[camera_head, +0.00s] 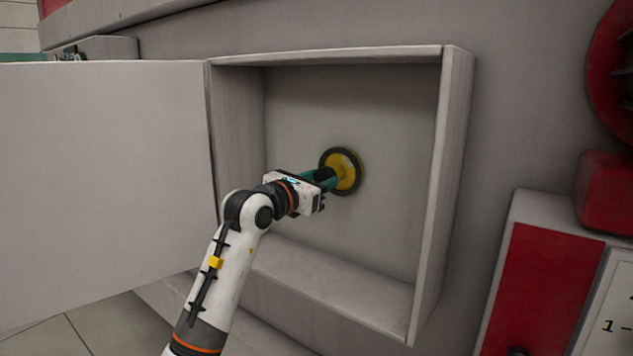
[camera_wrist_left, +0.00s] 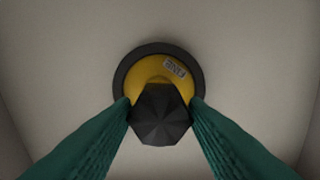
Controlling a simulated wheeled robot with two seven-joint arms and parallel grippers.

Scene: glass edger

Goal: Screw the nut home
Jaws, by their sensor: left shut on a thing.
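The nut (camera_wrist_left: 160,114) is a dark faceted piece in front of a yellow disc (camera_head: 346,172) with a black rim, on the back wall of an open box. In the left wrist view the yellow disc (camera_wrist_left: 148,71) shows behind and above the nut, with a small printed label on it. My left gripper (camera_head: 328,178) reaches into the box, and its green fingers are shut on the nut, one on each side. In the left wrist view the fingertips (camera_wrist_left: 160,108) touch the nut's left and right sides. The nut's thread and seat are hidden. My right gripper is not in view.
The grey box (camera_head: 457,150) has walls on all sides around my left gripper. Its door (camera_head: 100,170) stands open to the left. A red and white panel (camera_head: 540,285) is at the lower right, with red parts (camera_head: 606,190) above it.

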